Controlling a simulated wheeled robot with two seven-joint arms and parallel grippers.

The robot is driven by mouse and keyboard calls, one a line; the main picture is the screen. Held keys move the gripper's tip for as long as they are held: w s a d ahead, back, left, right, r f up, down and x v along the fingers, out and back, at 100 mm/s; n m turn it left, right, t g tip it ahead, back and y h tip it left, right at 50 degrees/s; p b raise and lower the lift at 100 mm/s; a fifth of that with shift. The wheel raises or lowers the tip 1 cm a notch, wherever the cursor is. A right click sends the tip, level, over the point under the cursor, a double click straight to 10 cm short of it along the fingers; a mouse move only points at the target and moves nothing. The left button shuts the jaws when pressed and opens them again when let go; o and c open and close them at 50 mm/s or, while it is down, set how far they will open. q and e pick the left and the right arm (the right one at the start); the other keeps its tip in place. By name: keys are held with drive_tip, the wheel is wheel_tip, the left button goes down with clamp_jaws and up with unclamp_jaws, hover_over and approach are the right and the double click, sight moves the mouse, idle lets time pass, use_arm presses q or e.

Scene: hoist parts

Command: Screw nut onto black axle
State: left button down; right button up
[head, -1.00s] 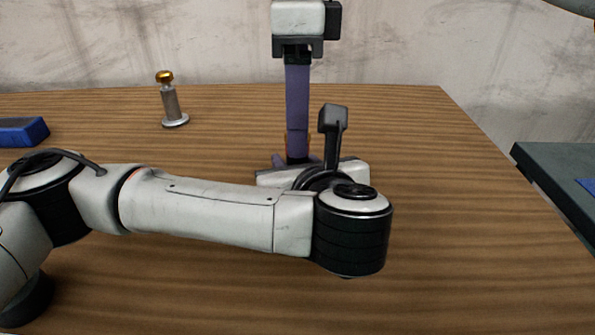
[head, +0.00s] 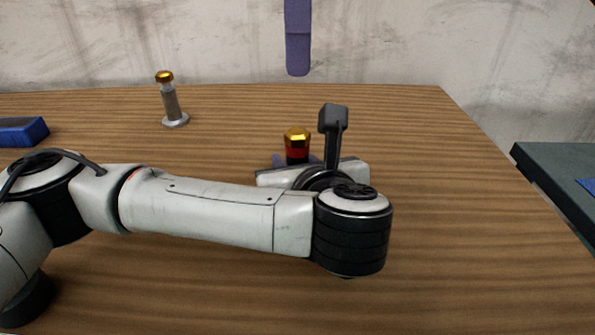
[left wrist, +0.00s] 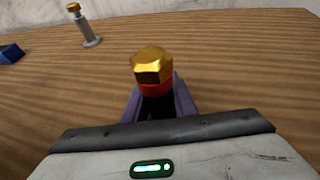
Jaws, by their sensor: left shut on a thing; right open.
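My left gripper (head: 297,161) is shut around a black axle (left wrist: 157,106), which stands upright between its purple fingers, with a red band (head: 297,152) near the top. A gold hex nut (head: 297,134) sits on top of the red band; it also shows in the left wrist view (left wrist: 152,65). How far it is threaded is hidden. My right gripper (head: 298,68) hangs well above the nut, open and apart from it. Only a purple finger of it shows at the top edge of the head view.
A grey metal axle (head: 171,104) with a round foot and gold top stands at the back left of the wooden table (head: 420,130). A blue block (head: 22,131) lies at the left edge. A dark surface (head: 555,185) is at the right. The table's right part is clear.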

drive_tip(key=shift+r, duration=0.9)
use_arm(q)
drive_tip(key=c, duration=1.4)
unclamp_jaws()
drive_tip(key=shift+s+d+r+p, duration=0.2)
drive_tip(key=shift+s+r+p, duration=0.15)
drive_tip(key=shift+p, duration=0.2)
drive_tip(key=shift+s+d+r+p, duration=0.15)
drive_tip(key=shift+s+r+p, duration=0.55)
drive_tip(key=shift+p, duration=0.45)
drive_tip(key=v, duration=0.5)
drive_tip(key=f+v, duration=0.1)
drive_tip(key=v, duration=0.1)
drive_tip(key=shift+s+r, duration=0.1)
drive_tip(key=shift+s, duration=0.3)
use_arm(e)
wheel_tip(320, 180, up, 4)
drive_tip(key=shift+f, duration=0.25)
use_arm(q)
drive_tip(key=shift+s, duration=0.1)
